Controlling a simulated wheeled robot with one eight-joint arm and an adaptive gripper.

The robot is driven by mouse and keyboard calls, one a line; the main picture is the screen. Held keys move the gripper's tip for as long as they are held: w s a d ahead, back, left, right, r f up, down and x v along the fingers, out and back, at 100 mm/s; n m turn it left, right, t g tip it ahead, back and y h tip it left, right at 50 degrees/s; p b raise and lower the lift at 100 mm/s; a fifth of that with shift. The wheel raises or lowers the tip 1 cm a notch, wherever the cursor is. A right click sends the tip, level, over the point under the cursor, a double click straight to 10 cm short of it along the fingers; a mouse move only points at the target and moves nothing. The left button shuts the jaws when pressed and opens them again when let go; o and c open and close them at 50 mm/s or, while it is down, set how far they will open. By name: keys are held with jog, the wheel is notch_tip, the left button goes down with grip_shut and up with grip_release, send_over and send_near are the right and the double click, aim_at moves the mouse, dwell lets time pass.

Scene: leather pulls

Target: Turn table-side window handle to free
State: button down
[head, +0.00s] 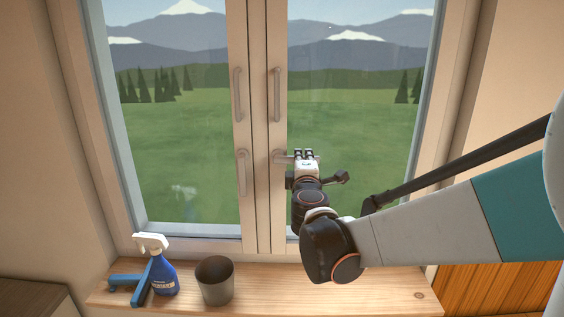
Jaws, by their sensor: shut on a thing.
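The window has two tall sashes meeting at the middle, each with a fixed upright pull above and a turning handle below. The right sash's handle (281,157) lies level, its lever pointing right from its base. My gripper (304,154) is shut on the outer part of this lever, hiding its end. The left sash's handle (242,174) hangs straight down. I cannot tell from this view alone which handle is meant by table-side.
A wooden sill (385,292) runs below the window. A grey cup (215,283), a blue spray bottle (162,276) and a blue tool (128,283) stand or lie on its left part. The upright pulls (238,95) are above the handles. A dark surface (35,300) shows at lower left.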

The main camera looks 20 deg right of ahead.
dwell(0.4)
jog(key=c, duration=1.5)
grip_release()
jog(key=v, duration=1.2)
jog(key=shift+r, duration=0.1)
jog(key=s+d+f+m+g+y+b, duration=0.1)
jog(key=s+f+m+g+b, duration=0.45)
jog(key=f, duration=0.45)
jog(key=s+d+f+m+g+y+b, duration=0.1)
jog(key=s+d+f+m+g+b, duration=0.2)
jog(key=s+f+m, duration=0.45)
jog(key=s+a+f+y+b, duration=0.1)
jog(key=s+a+f, duration=0.1)
jog(key=s+a+f+m+g+y+b, duration=0.1)
jog(key=s+a+f, duration=0.1)
jog(key=a+f, duration=0.1)
jog(key=s+a+f+y+b, duration=0.1)
jog(key=s+a+f, duration=0.1)
jog(key=s, duration=0.1)
jog(key=shift+a+f+g+y, duration=0.2)
jog(key=shift+f+g+y, duration=0.1)
jog(key=shift+f+g, duration=0.1)
